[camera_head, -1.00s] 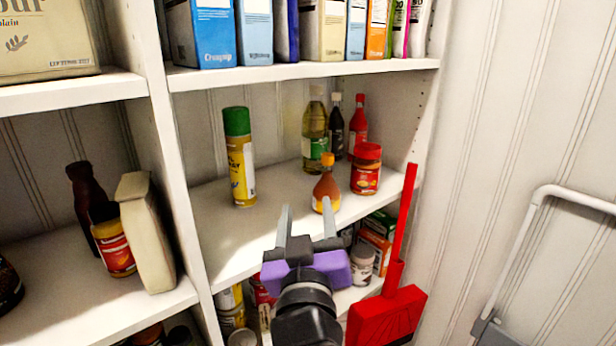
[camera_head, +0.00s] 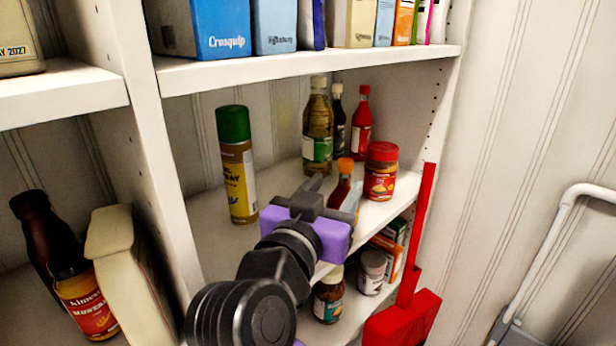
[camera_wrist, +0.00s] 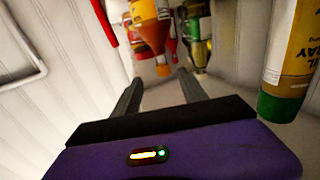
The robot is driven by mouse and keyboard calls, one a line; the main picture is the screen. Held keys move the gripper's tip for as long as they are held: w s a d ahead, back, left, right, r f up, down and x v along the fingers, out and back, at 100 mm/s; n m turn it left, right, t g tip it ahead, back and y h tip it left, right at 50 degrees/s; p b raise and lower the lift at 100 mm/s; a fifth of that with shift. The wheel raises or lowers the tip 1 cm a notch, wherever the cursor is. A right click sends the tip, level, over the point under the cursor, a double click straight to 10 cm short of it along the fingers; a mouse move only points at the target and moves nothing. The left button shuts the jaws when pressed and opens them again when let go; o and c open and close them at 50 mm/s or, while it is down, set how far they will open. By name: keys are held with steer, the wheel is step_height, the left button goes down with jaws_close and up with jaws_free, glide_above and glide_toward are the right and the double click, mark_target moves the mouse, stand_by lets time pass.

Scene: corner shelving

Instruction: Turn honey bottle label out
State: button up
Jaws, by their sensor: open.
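The honey bottle (camera_head: 344,188), small and amber with an orange cap, stands upright on the middle shelf near its front edge. My gripper (camera_head: 332,192) is open in front of it and hides part of its body. In the wrist view the honey bottle (camera_wrist: 150,35) appears upside down, just beyond the fingertips of my gripper (camera_wrist: 160,78) and roughly in line with the gap between them. Nothing is held. Part of a pale label edge shows on the bottle; I cannot tell which way the label's front faces.
A red-lidded jar (camera_head: 381,172) stands close on the right. An oil bottle (camera_head: 318,130), a dark bottle (camera_head: 337,125) and a red bottle (camera_head: 361,125) stand behind. A green-capped spray can (camera_head: 237,165) stands left. The shelf above (camera_head: 310,68) limits height. A red dustpan (camera_head: 405,312) is at right.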

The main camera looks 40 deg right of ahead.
mark_target(343, 172)
steer(key=shift+w+p+x, duration=0.1)
steer(key=shift+p+x, duration=0.45)
steer(key=shift+x, duration=1.5)
steer(key=shift+w+p+x, duration=0.15)
steer(key=shift+p+x, duration=0.4)
steer(key=shift+x, duration=1.45)
steer(key=shift+a, duration=0.1)
jaws_close()
